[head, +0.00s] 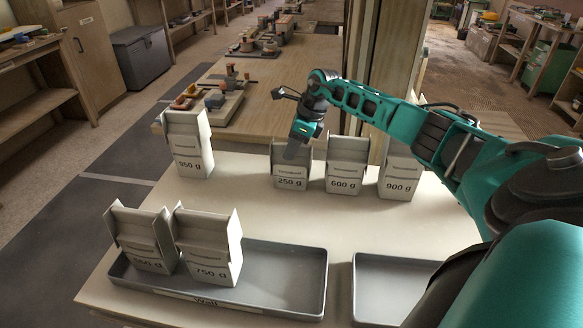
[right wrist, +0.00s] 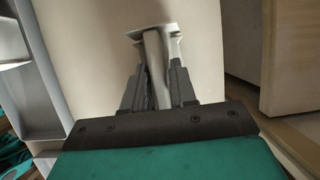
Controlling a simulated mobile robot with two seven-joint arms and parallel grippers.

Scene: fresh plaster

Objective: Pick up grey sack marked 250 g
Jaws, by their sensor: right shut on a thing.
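The grey sack marked 250 g (head: 290,183) stands upright on the pale table, left of the 600 g sack. My right gripper (head: 297,150) comes down on its top from above and is shut on it, hiding part of its upper face. In the right wrist view the two dark fingers (right wrist: 158,88) close on the sack's narrow top (right wrist: 153,46) from both sides. I cannot tell whether its base is clear of the table. My left gripper is not in view.
The 600 g (head: 344,185) and 900 g (head: 396,187) sacks stand close to the right, the 950 g sack (head: 188,164) to the left. The tray marked Wall (head: 290,292) holds two sacks, one marked 750 g (head: 213,272). Another tray (head: 362,302) is partly hidden by my arm. The table's middle is clear.

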